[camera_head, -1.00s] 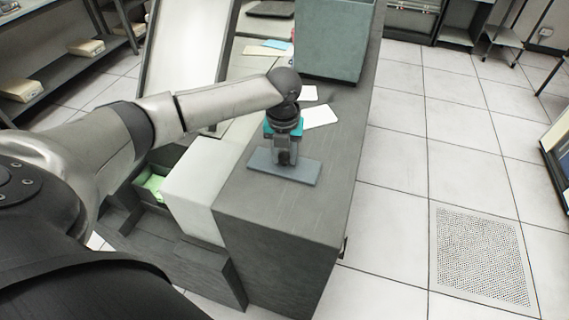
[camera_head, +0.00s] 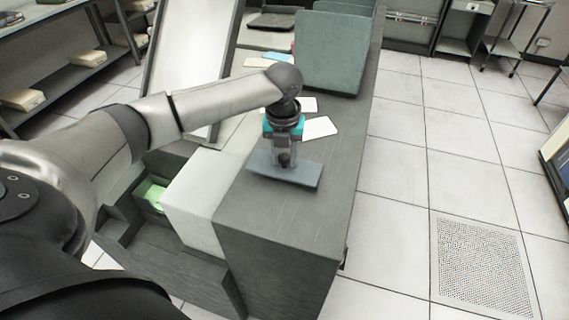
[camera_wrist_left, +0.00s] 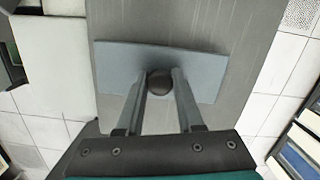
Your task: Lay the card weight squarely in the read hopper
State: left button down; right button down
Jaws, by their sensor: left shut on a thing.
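The card weight is a flat blue-grey plate (camera_head: 305,177) with a dark round knob. It is over the near end of the dark grey cabinet top; I cannot tell whether it touches or is just above it. My left gripper (camera_head: 283,158) points down and is shut on the knob. In the left wrist view the knob (camera_wrist_left: 160,84) sits between the two fingers (camera_wrist_left: 160,95), with the plate (camera_wrist_left: 205,75) beneath, slightly skewed to the cabinet edges. I cannot tell for certain which part is the read hopper. My right gripper is not in view.
White cards (camera_head: 319,128) lie behind the gripper. A grey-green box (camera_head: 333,55) stands farther back. A pale sloping panel (camera_head: 190,60) rises at the left. A dark bin (camera_head: 140,197) with green contents (camera_head: 154,195) lies lower left, beside a white block (camera_head: 197,205).

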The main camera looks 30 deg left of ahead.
aim_at(285, 156)
pick_arm(q)
notch_tip(285, 156, up, 16)
jog(key=r+p, duration=0.1)
jog(key=s+d+f+n+g+b, duration=0.1)
jog(key=s+d+f+n+b, duration=0.4)
jog(key=n, duration=1)
jog(key=s+d+f+n+g+b, duration=0.1)
jog(key=s+d+f+n+b, duration=0.4)
jog(key=n, duration=1.1)
notch_tip(285, 156, down, 4)
jog(key=shift+s+d+r+g+h, duration=0.1)
jog(key=shift+s+d+g+h, duration=0.2)
jog(key=shift+s+d, duration=0.7)
